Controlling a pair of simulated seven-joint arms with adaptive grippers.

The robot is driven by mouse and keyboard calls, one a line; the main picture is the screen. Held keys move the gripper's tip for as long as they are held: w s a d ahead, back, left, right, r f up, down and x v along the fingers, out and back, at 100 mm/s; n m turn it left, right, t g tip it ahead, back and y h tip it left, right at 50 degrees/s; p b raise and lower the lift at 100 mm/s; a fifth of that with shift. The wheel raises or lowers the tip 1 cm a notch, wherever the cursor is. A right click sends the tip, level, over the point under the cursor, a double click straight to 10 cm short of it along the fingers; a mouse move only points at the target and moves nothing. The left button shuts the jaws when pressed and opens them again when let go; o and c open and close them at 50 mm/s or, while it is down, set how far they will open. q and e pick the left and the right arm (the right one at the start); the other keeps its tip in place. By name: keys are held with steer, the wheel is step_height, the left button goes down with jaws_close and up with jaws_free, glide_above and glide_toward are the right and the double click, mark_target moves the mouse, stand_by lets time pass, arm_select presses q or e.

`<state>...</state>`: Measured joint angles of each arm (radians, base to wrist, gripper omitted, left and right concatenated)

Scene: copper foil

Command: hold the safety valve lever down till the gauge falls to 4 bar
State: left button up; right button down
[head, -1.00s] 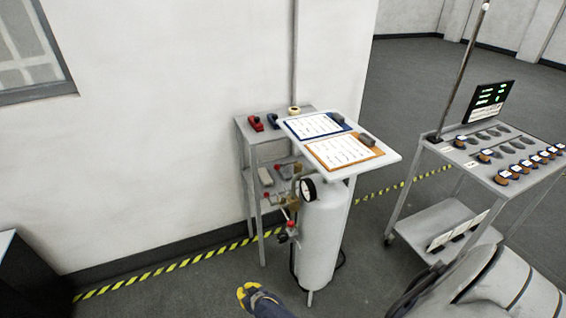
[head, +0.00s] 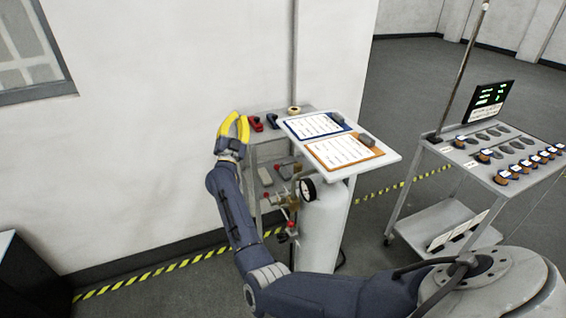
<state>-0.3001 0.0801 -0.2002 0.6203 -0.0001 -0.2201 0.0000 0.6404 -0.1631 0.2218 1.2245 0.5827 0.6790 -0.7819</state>
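A grey-white upright tank (head: 320,235) stands in the middle, with a round white-faced gauge (head: 308,188) near its top; the reading is too small to make out. Brass fittings (head: 281,200) and a red handle (head: 291,224) sit at the tank's left side. I cannot tell which part is the safety valve lever. My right gripper (head: 236,122) has yellow fingers pointing up and spread apart, with nothing visible between them. It is up and left of the gauge and fittings, in front of the wall by the shelf stand. My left gripper is not in view.
A grey shelf stand (head: 265,144) bears a red tool (head: 255,123) and a tape roll (head: 293,110). A tilted board (head: 376,171) with two clipboards overhangs the tank. A cart (head: 455,160) with a digital display stands right.

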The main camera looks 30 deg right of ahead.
steer(key=s+d+r+m+g+h, duration=0.4)
steer(key=s+d+r+m+g, duration=0.7)
steer(key=s+d+m+g, duration=0.4)
steer(key=s+f+y, duration=0.1)
steer(key=f+y, duration=0.1)
steer(key=s+f+g+y, duration=0.1)
steer(key=f+y, duration=0.1)
steer(key=s+a+f+g+y, duration=0.1)
steer(key=f+y, duration=0.1)
steer(key=y, duration=0.1)
steer(key=shift+s+f, duration=0.1)
steer(key=shift+f, duration=0.2)
steer(key=f+y, duration=0.1)
steer(key=a+f+n, duration=0.1)
steer(key=f+y, duration=0.1)
steer(key=shift+s+a+f+n+t+y, duration=0.15)
steer(key=shift+a+f+n+t+y, duration=0.15)
steer(key=shift+f+n, duration=0.1)
steer(key=w+a+f+n+t+y, duration=0.1)
steer(key=w+a+f+n+y, duration=0.1)
steer(key=a+f+n+y, duration=0.2)
steer(key=shift+a+f+n+t, duration=0.15)
steer(key=shift+a+n+t, duration=0.15)
steer(key=shift+a+n, duration=0.6)
